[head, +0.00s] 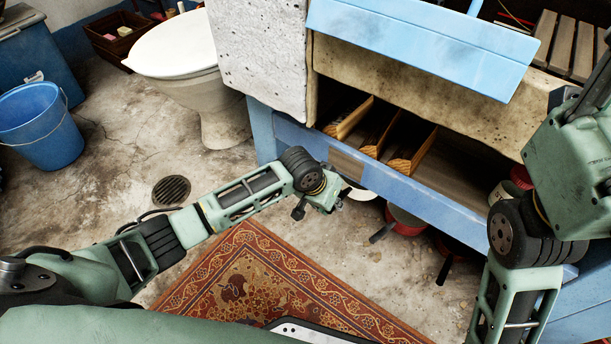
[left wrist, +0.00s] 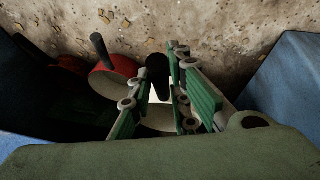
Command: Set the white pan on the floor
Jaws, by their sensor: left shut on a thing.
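The white pan (head: 362,193) shows as a pale rim at the foot of the blue cabinet, partly hidden behind my left gripper (head: 338,200). In the left wrist view the white pan (left wrist: 158,121) lies below and between the fingers of my left gripper (left wrist: 160,98), its dark handle (left wrist: 157,72) rising between them. The gripper is shut on the handle. Much of the pan is hidden by the fingers and the cabinet. The stone floor (head: 335,240) is bare in front of the cabinet. My right arm is at the right edge, its gripper outside the picture.
A red pan (head: 404,221) with a dark handle stands close to the right of the white pan, under the cabinet (head: 440,190). Another dark handle sticks out further right. A patterned rug (head: 270,290) lies in front. A toilet (head: 180,52) and blue bucket (head: 42,125) stand left.

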